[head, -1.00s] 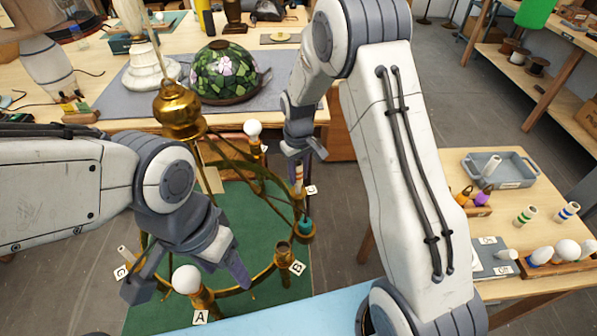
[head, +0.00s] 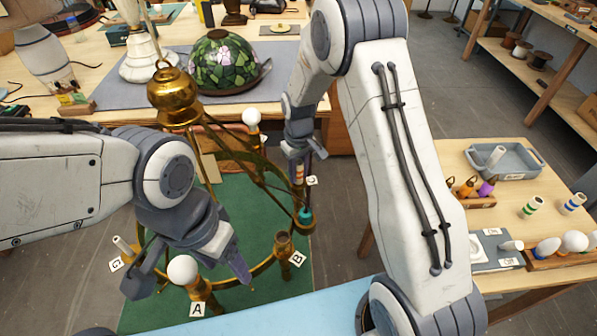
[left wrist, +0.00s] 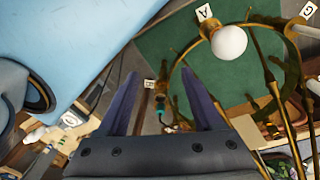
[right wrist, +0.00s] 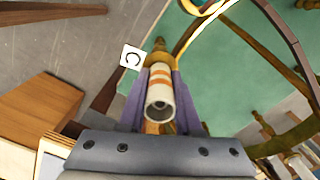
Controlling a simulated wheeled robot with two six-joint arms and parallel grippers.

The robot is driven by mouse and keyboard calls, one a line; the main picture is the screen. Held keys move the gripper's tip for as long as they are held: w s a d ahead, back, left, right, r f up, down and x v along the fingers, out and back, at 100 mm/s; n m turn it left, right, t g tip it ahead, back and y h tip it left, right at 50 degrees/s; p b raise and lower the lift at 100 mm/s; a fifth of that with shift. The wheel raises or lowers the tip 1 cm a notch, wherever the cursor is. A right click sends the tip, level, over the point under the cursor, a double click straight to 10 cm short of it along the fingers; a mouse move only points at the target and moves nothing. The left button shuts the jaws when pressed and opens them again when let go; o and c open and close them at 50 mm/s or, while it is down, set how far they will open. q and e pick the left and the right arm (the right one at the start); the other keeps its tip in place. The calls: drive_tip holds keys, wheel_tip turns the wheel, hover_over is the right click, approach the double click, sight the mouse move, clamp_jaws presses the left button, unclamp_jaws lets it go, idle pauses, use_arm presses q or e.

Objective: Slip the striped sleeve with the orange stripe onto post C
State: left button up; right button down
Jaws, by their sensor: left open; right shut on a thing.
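The striped sleeve (right wrist: 159,88) is white with orange bands and shows in the right wrist view between my right fingers. My right gripper (head: 300,163) is shut on it. The sleeve is lined up with post C (right wrist: 158,56), whose brass end shows just beyond it, beside the C label (right wrist: 131,57). In the head view the sleeve (head: 299,172) stands roughly upright at the right of the brass ring. I cannot tell how far the sleeve is over the post. My left gripper (head: 187,277) is open and empty above the front left of the ring, near the white bulb at A.
Post B (head: 284,244) is an open brass cup near a teal piece (head: 305,215). Post G (head: 124,246) carries a white sleeve. Green-striped (head: 531,206) and blue-striped (head: 572,203) sleeves stand on the right table. A brass dome (head: 176,95) rises from the lamp frame.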

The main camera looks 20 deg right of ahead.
drive_tip(key=shift+f, duration=0.15)
idle(0.5)
drive_tip(key=c, duration=0.5)
unclamp_jaws()
wheel_tip(320, 180, up, 11)
drive_tip(key=shift+s+f+b, duration=0.1)
drive_tip(key=shift+f+b, duration=0.1)
drive_tip(key=shift+b, duration=0.7)
drive_tip(key=s+a+r+n, duration=0.1)
drive_tip(key=s+a+r, duration=0.2)
drive_tip(key=s+a, duration=0.35)
drive_tip(key=s+a+r+n, duration=0.1)
drive_tip(key=s+a+r, duration=0.2)
drive_tip(key=s, duration=0.6)
drive_tip(key=shift+n+y, duration=0.5)
drive_tip(key=shift+n, duration=0.2)
drive_tip(key=s, duration=1.3)
drive_tip(key=shift+s+a+f, duration=0.1)
drive_tip(key=shift+s+f, duration=0.3)
